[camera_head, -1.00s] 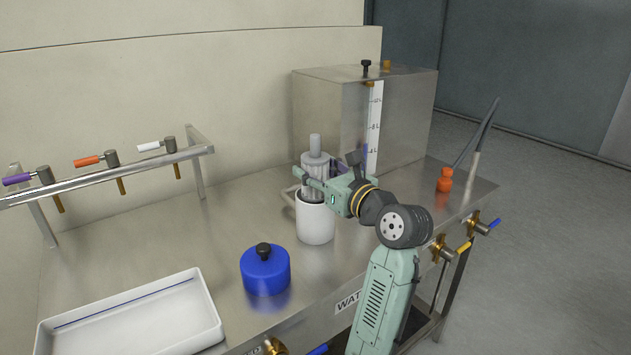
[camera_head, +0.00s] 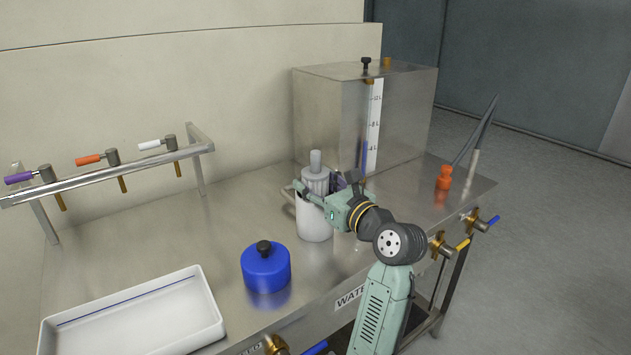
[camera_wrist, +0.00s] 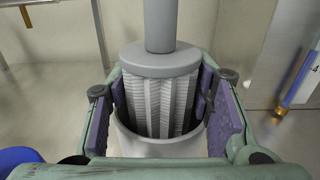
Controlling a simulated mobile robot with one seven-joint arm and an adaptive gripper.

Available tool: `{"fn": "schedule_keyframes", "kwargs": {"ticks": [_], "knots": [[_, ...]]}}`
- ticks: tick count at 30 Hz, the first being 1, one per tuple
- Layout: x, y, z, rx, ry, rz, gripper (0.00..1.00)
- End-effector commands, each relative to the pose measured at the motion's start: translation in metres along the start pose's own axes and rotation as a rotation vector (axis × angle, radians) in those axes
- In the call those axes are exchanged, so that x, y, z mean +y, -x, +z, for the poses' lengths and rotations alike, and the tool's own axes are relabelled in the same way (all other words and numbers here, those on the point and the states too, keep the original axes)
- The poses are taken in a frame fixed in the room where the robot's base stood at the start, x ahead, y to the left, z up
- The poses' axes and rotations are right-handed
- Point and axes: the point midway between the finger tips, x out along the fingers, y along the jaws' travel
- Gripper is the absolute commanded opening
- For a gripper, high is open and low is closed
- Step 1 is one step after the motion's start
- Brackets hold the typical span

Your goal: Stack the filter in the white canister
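The filter (camera_head: 315,180) is a pale pleated cylinder with a grey cap and a post on top. It stands upright, with its lower part inside the white canister (camera_head: 314,228) and its upper part above the rim. My gripper (camera_head: 313,194) is shut on the filter, its fingers on either side just above the canister. In the wrist view, purple pads flank the filter's pleats (camera_wrist: 160,105), and the canister's rim (camera_wrist: 165,148) surrounds it below. The filter's bottom end is hidden inside the canister.
A blue lidded container (camera_head: 266,270) stands in front-left of the canister. A white tray (camera_head: 205,300) lies at the front left. A steel tank (camera_head: 330,115) stands behind, and an orange bottle (camera_head: 444,180) to the right. A valve rail (camera_head: 110,178) is at the left.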

Motion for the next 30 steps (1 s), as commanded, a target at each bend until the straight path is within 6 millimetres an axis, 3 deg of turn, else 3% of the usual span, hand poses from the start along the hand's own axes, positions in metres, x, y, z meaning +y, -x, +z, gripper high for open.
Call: {"fn": "schedule_keyframes", "kwargs": {"ticks": [8,21,26,30], "knots": [[-0.002,-0.001,-0.009,0.016,-0.011,-0.002,0.66],[-0.006,0.001,-0.01,0.018,-0.014,-0.009,0.66],[-0.006,0.001,0.0,0.014,-0.011,-0.01,0.66],[-0.005,0.026,0.003,0.012,-0.01,-0.011,0.66]]}}
